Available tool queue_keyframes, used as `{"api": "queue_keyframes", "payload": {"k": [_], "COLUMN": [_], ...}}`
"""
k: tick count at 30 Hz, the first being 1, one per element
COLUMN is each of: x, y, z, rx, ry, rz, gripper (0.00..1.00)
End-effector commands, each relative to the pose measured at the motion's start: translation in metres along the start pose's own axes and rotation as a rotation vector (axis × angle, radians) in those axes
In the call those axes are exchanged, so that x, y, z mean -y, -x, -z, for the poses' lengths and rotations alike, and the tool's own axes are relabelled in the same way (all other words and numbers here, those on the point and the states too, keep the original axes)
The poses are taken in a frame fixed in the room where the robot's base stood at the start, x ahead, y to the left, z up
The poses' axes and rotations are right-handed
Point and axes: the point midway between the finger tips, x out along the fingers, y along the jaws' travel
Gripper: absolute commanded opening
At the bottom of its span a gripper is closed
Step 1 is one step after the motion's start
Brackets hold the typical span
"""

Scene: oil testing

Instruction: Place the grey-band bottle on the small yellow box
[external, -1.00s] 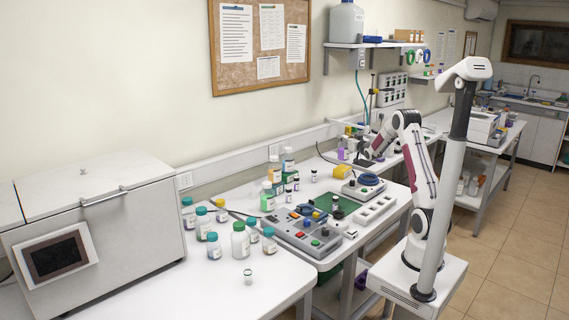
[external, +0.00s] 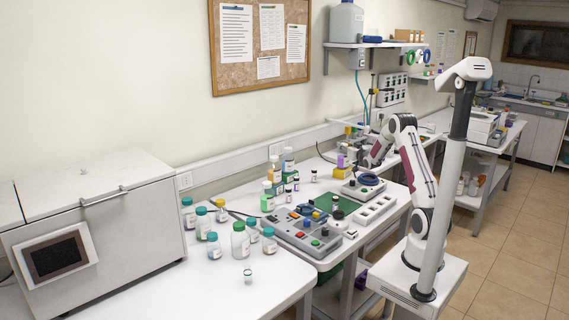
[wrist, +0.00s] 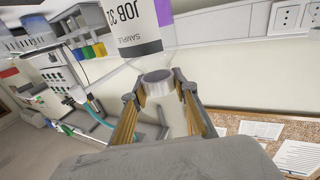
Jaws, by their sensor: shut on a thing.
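In the external view my gripper (external: 367,163) is low over the back part of the bench, and the held bottle is too small to make out. A small yellow box (wrist: 98,49) shows beside green and blue ones. Whether it is the task's box I cannot tell.
Several teal-capped bottles (external: 240,240) stand on the front bench beside a grey control panel (external: 303,232). The front bench corner is mostly clear.

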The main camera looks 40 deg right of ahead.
Motion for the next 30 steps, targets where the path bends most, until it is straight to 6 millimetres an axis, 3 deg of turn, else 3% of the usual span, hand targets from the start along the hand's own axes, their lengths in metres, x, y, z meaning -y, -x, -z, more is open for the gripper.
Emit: {"api": "queue_keyframes", "payload": {"k": [12,13,15,30], "x": [-0.0001,0.0000,0.0000,-0.0001], "y": [-0.0002,0.0000,0.0000,0.0007], "z": [-0.0011,-0.0032,-0.0029,0.0005], "rx": [-0.003,0.001,0.001,0.000], "ry": [0.000,0.000,0.000,0.000], "rz": [0.000,0.000,0.000,0.000], "gripper": [0.00,0.31,0.45,0.45]}}
